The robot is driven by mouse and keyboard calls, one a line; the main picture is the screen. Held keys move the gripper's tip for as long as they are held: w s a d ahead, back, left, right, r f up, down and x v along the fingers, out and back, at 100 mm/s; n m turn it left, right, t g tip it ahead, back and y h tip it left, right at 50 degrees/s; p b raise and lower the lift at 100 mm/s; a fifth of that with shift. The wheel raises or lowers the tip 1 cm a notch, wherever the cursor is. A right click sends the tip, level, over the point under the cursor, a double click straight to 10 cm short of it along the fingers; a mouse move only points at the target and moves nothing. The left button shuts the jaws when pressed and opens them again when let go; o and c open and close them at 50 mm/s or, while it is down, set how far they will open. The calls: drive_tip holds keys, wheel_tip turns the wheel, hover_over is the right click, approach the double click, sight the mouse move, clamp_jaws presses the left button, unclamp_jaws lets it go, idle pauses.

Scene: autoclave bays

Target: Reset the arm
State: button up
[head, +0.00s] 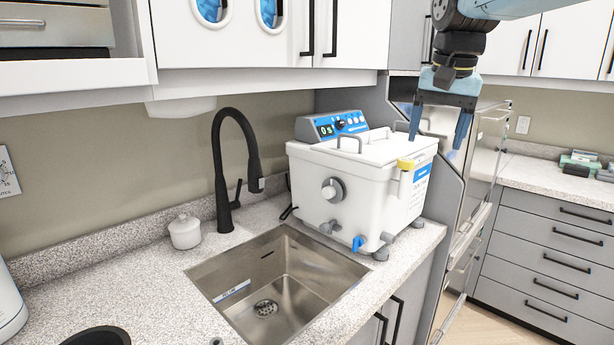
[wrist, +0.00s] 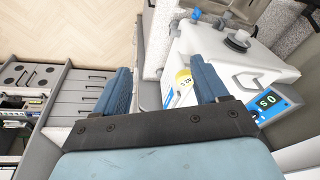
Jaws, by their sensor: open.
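My gripper (head: 437,122) hangs at the upper right of the head view, pointing down, with its two blue fingers apart and nothing between them. It shows in front of the right end of a white benchtop machine (head: 310,172) with a blue control panel. In the wrist view the open fingers (wrist: 164,88) reach up from the lower middle. The white machine (wrist: 215,65) lies beyond and to the right of them. I cannot tell the exact gap between fingers and machine.
A steel sink (head: 285,275) with a black faucet (head: 222,165) is left of the machine. Grey drawers (head: 545,240) are at the right. Wall cabinets (head: 250,45) hang above. Open floor (wrist: 70,30) shows in the wrist view.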

drive_tip(key=s+f+n+t, duration=0.3)
drive_tip(key=s+f+n, duration=0.1)
drive_tip(key=s+f, duration=0.9)
drive_tip(key=shift+s+f, duration=0.3)
drive_tip(key=shift+f, duration=0.15)
